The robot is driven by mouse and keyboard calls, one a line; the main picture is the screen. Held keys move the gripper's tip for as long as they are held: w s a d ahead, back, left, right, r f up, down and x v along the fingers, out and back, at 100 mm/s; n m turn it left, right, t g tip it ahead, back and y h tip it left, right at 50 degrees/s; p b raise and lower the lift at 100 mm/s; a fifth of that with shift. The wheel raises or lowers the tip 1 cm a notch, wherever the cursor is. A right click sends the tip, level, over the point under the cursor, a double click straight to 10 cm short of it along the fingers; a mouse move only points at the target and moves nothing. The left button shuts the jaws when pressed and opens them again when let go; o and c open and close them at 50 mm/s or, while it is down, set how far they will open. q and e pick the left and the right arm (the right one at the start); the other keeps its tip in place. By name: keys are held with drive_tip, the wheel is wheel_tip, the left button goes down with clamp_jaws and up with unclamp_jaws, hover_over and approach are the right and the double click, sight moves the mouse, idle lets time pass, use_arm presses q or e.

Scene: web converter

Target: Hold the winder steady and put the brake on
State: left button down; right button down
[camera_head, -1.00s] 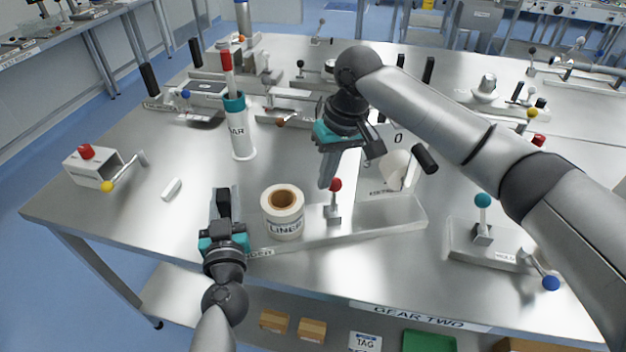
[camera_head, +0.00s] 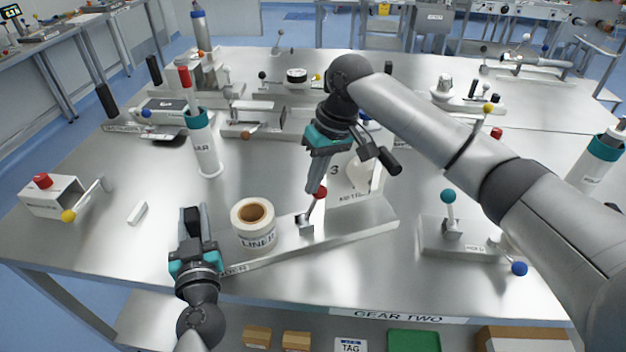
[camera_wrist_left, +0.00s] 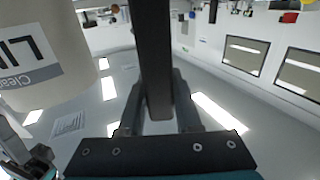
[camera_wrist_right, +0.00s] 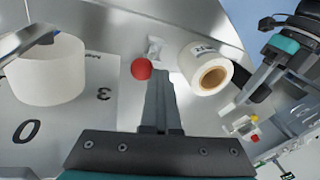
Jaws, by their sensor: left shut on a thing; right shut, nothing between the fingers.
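The winder is a long pale base (camera_head: 350,236) along the table's front, carrying a white LINER roll (camera_head: 256,234), a numbered plate (camera_head: 345,190) and a red-knobbed lever (camera_head: 320,194). The lever leans a little to the right. My left gripper (camera_head: 191,225) is shut on a dark upright handle (camera_wrist_left: 154,55) at the winder's left end, beside the roll. My right gripper (camera_head: 315,188) is shut and empty, fingertips down right at the red knob, also in the right wrist view (camera_wrist_right: 141,69). I cannot tell whether they touch.
A white tube with a teal collar (camera_head: 204,150) stands behind the roll. A box with a red button (camera_head: 42,183) is at the left. A teal-knobbed lever (camera_head: 448,197) on another base is at the right.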

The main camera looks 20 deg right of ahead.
use_arm(q)
drive_tip(key=shift+s+a+f, duration=0.2)
drive_tip(key=shift+a+f, duration=0.1)
drive_tip(key=shift+f, duration=0.35)
use_arm(e)
drive_tip(key=shift+d+f, duration=0.15)
drive_tip(key=shift+d, duration=0.25)
use_arm(q)
drive_tip(key=shift+d, duration=0.15)
use_arm(e)
drive_tip(key=v, duration=1)
use_arm(q)
drive_tip(key=shift+r+p, duration=0.35)
drive_tip(key=shift+p, duration=0.2)
use_arm(e)
drive_tip(key=shift+r, duration=0.55)
use_arm(q)
drive_tip(key=c, duration=1)
unclamp_jaws()
drive_tip(key=o, duration=0.5)
drive_tip(key=shift+w+d+r, duration=0.1)
drive_tip(key=shift+w+r, duration=0.05)
drive_tip(key=shift+r, duration=0.1)
drive_tip(key=s, duration=1.2)
drive_tip(key=shift+d, duration=0.2)
